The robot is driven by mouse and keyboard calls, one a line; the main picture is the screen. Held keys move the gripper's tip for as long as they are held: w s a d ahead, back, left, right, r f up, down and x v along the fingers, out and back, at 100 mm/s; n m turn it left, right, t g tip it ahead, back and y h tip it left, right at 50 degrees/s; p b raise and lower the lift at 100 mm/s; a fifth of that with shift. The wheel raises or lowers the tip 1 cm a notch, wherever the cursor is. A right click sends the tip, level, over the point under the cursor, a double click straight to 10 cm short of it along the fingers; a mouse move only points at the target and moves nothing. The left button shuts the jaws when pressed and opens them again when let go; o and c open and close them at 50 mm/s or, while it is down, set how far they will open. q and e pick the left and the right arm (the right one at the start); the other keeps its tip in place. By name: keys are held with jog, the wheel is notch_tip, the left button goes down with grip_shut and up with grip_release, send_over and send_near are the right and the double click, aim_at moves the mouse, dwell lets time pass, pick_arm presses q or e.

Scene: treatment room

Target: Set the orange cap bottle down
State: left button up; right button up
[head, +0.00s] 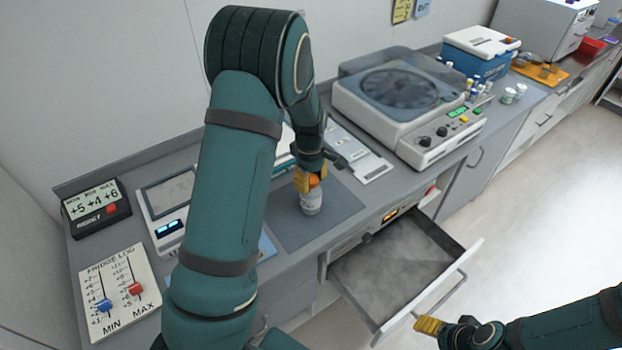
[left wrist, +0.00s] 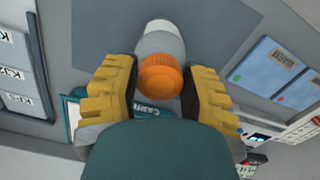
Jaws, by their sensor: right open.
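The orange cap bottle (head: 311,201) is a small white bottle, upright over the dark grey mat (head: 285,228) on the counter. I cannot tell for sure whether its base touches the mat. My right gripper (head: 430,325) is open and empty at the drawer's front corner, low on the right.
An open, empty-looking drawer (head: 390,275) juts out below the counter. A centrifuge (head: 400,95) stands behind right of the mat. A display box (head: 97,208), a fridge log board (head: 118,290) and a scale-like device (head: 165,205) stand left. Small bottles and a blue box (head: 478,62) are farther right.

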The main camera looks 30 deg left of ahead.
pick_arm(q)
jog(key=shift+o, duration=0.9)
